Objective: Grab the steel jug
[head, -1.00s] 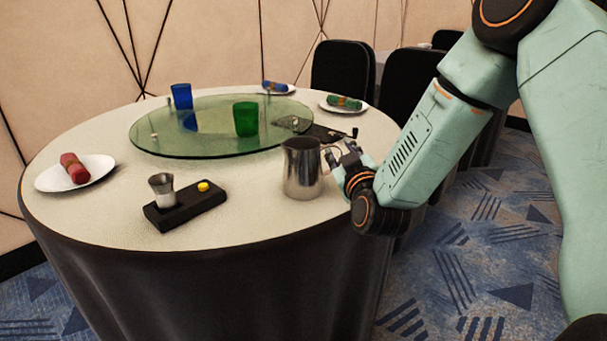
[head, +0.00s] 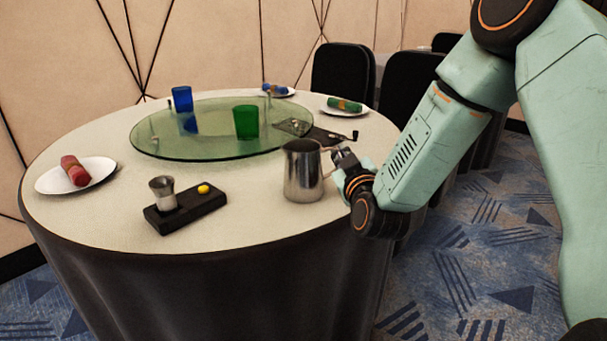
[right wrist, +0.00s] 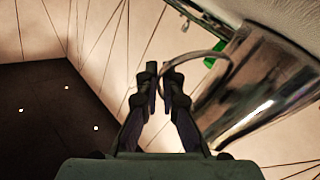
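The steel jug (head: 303,172) stands upright on the near right part of the round table (head: 260,225), its handle towards my right arm. My right gripper (head: 343,156) is at the handle on the jug's right side. In the right wrist view the jug (right wrist: 262,85) lies on its side in the picture, and its looped handle (right wrist: 196,55) runs between the two fingertips of my gripper (right wrist: 161,80). The fingers are close together on the handle's outer part. My left gripper is not in view.
A black tray (head: 170,222) with a small metal cup (head: 162,193) and a yellow knob is left of the jug. A glass turntable (head: 205,143) behind carries blue (head: 182,98) and green (head: 246,122) tumblers. Plates with rolled napkins lie around the rim.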

